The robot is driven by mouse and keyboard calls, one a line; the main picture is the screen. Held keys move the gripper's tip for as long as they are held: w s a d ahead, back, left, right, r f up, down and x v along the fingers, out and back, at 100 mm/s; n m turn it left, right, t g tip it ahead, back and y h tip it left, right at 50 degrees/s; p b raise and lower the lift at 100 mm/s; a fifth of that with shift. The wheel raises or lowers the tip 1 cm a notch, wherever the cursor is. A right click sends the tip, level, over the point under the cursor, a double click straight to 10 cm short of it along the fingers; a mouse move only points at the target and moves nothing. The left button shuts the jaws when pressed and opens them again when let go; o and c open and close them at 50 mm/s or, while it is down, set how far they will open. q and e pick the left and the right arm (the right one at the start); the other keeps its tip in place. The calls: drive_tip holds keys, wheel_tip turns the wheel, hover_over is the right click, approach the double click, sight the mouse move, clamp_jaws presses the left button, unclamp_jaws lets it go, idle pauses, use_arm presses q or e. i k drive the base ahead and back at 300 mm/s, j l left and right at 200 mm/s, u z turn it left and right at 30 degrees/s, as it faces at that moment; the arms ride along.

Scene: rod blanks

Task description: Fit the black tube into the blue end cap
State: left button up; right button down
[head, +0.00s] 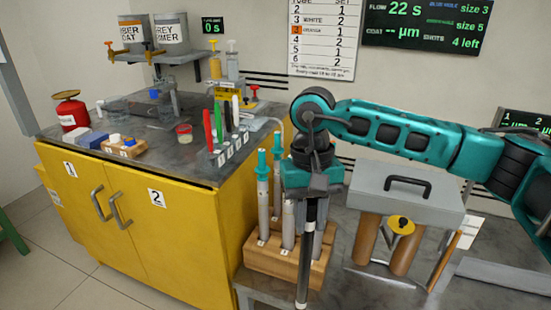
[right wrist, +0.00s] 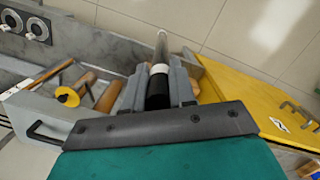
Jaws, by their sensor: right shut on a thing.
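My right gripper (head: 309,194) is shut on a long dark rod (head: 305,260), which hangs almost upright in front of the wooden rod stand. In the right wrist view the rod (right wrist: 158,90) sits between the fingers, black with a white band and a greyer far end. A slim black tube (head: 228,115) stands in the numbered rack on the yellow cabinet's top, among red, green and white ones. My left gripper is out of view.
The wooden stand (head: 262,262) holds several pale rods, some with teal tops, close behind the held rod. A grey box with a black handle (head: 408,203) stands to the right. Bottles, a red can (head: 71,111) and jars crowd the yellow cabinet (head: 110,215).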

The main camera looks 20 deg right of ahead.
sight(132, 147)
drive_tip(key=i+j+u, duration=0.15)
drive_tip(key=i+j, duration=0.3)
drive_tip(key=j, duration=0.15)
drive_tip(key=i+j+u, duration=0.15)
drive_tip(key=i+j, duration=0.3)
drive_tip(key=j, duration=0.1)
